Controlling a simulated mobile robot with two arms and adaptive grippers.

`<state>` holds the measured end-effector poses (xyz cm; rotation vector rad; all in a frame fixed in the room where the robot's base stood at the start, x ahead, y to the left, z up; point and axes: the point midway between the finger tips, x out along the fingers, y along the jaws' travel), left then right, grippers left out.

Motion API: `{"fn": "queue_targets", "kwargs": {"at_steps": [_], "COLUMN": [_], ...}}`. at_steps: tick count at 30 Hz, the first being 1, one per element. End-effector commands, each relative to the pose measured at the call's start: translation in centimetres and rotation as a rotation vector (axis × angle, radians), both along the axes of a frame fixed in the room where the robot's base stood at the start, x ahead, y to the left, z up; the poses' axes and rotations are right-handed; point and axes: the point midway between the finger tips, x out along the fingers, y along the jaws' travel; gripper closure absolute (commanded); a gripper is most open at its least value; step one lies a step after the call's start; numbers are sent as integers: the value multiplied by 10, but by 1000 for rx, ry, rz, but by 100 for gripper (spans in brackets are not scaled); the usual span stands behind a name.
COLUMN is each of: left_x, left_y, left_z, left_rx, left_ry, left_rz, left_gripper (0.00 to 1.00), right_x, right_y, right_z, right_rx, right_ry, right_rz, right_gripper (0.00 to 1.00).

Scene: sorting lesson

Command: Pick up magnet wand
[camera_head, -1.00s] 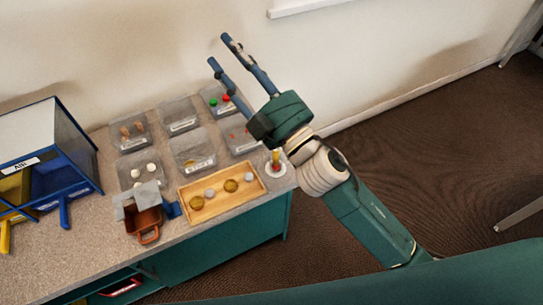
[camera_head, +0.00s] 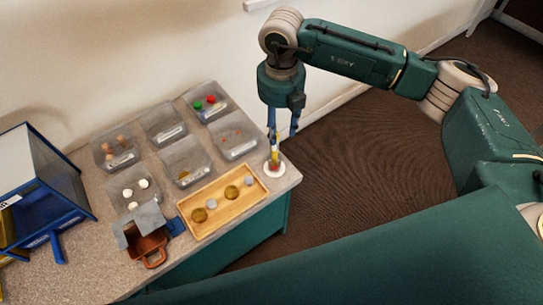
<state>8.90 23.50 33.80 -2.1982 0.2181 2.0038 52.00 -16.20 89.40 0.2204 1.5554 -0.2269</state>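The fingertips are close to the top of the wand. I cannot tell whether either finger touches it. My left gripper is not in view.
A wooden tray (camera_head: 219,220) with several round pieces lies left of the wand. Clear bins (camera_head: 238,153) with small items fill the counter behind it. The counter ends just right of the wand.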

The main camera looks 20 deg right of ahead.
Motion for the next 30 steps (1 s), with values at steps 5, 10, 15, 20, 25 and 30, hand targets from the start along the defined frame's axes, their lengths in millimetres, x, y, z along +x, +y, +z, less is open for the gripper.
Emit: {"fn": "queue_targets", "kwargs": {"at_steps": [5,10,15,20,25,30], "left_x": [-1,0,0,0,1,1], "left_y": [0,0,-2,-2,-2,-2], "left_z": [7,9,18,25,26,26], "left_rx": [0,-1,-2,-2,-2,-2], "left_ry": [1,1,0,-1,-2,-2], "left_rz": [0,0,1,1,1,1], "left_gripper": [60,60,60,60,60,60], "right_x": [-1,-1,-4,-4,-3,-3], "right_y": [2,3,7,11,11,11], "right_z": [-29,-44,-60,-85,-97,-98], "right_rx": [2,6,5,5,4,5], "right_ry": [5,1,5,5,1,1], "right_rz": [2,3,5,3,5,5], "right_gripper": [61,61,61,61,61,61]}}
